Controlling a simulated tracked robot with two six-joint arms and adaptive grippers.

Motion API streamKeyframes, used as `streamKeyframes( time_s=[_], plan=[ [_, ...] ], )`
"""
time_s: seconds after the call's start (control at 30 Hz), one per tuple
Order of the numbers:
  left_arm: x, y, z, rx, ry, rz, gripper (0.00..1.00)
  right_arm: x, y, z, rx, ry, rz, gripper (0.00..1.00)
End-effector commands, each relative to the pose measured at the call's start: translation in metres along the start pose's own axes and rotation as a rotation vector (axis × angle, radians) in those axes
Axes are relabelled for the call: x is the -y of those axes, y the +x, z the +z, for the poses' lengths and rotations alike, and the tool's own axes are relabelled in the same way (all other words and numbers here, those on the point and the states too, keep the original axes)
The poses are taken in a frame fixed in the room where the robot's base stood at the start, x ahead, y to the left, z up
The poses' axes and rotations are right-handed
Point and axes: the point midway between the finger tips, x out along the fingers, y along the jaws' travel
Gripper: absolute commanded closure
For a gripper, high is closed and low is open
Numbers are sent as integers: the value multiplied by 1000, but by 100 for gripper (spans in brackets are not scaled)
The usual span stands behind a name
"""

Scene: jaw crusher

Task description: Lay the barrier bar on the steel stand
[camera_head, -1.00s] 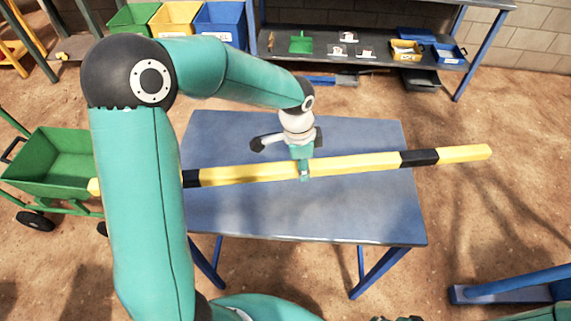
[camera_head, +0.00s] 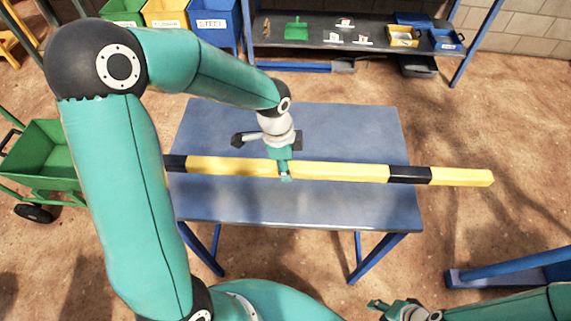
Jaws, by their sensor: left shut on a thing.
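The barrier bar (camera_head: 345,171) is a long square bar in yellow with black bands. It lies crosswise over a blue-grey flat top (camera_head: 330,126) on blue legs, which looks like the steel stand. My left gripper (camera_head: 285,175) is shut on the bar near the middle of its visible length. The bar's right end sticks out well past the top's right edge; its left end is hidden behind my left arm. I cannot tell whether the bar touches the top. My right gripper (camera_head: 385,308) is at the bottom edge, away from the bar; its jaws are unclear.
A green cart (camera_head: 40,150) stands at the left. Behind are green, yellow and blue bins (camera_head: 210,25) and a dark shelf (camera_head: 370,54) with small trays. A blue frame (camera_head: 510,277) lies at the lower right. Sandy ground right of the table is open.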

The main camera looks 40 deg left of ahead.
Motion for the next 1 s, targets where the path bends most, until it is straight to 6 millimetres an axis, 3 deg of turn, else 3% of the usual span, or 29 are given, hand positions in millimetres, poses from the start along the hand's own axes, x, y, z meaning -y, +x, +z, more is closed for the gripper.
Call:
streamKeyframes(
  time_s=[0.5, 1.0],
  plan=[
    [1, 46, 6, -1, -1, -2, 100, -14, 38, 0, 0, 0, 0, 60],
    [1, 51, 6, -1, -1, -2, 100, -15, 42, 0, 0, 0, 0, 60]
  ],
)
